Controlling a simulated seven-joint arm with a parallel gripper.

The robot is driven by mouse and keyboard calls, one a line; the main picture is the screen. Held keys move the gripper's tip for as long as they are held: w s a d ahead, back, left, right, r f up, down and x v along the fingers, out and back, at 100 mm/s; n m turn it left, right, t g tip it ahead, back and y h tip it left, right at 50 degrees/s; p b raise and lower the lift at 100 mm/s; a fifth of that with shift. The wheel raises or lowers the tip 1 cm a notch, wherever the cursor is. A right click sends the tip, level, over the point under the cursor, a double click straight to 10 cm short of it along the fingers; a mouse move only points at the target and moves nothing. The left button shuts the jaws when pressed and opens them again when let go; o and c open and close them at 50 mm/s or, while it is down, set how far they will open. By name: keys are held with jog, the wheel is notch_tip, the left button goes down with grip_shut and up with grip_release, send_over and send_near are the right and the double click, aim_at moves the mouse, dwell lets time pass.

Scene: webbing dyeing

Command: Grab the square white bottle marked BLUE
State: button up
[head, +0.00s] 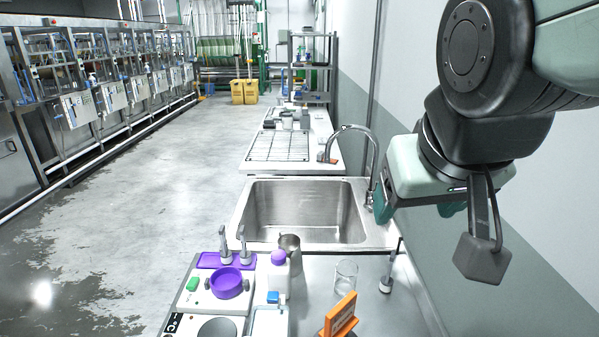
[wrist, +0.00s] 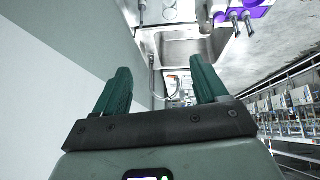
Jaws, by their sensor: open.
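A white bottle with a blue cap (head: 272,297) stands at the bottom of the head view, on or beside the white apparatus on the steel counter. Its lower part is cut off by the frame edge, and I cannot read a BLUE marking on it. I cannot make it out in the wrist view. My gripper (head: 418,208) hangs at the right, above the counter and beside the sink, well apart from the bottle. In the wrist view its two green fingers (wrist: 160,68) are spread wide with nothing between them.
A white bottle with a purple cap (head: 278,258), a metal jug (head: 289,242), a glass beaker (head: 346,277) and an orange holder (head: 340,315) stand on the counter. Behind are the sink (head: 300,212) and a tall curved faucet (head: 372,150). The wall is close on the right.

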aim_at(286, 260)
jog(key=w+d+n+t, duration=0.3)
jog(key=w+t, duration=0.1)
jog(key=w, duration=1.7)
jog(key=w+a+f+n+t+y, duration=0.1)
jog(key=w+a+f+n+y, duration=0.2)
jog(key=w+f, duration=0.6)
jog(key=w+a+f+n+g+y, duration=0.1)
jog(key=w+a+f+n+y, duration=0.1)
jog(key=w+f+n+y, duration=0.3)
jog(key=w+a+f+y, duration=0.1)
jog(key=a+f+y, duration=0.15)
jog(key=f, duration=0.55)
jog(key=s+a+f+n+g+y, duration=0.1)
jog(key=s+a+f+g+y, duration=0.15)
jog(key=s+f+y, duration=0.35)
jog(key=s+a+f+n+g+y, duration=0.25)
jog(key=s+f, duration=0.25)
jog(key=f, duration=0.3)
jog(key=shift+m+h, duration=0.35)
jog(key=shift+h, duration=0.15)
jog(key=x, duration=0.5)
jog(key=shift+w+r, duration=0.2)
jog(key=x, duration=0.5)
jog(key=shift+s+a, duration=0.1)
jog(key=shift+s, duration=0.25)
jog(key=shift+c, duration=0.3)
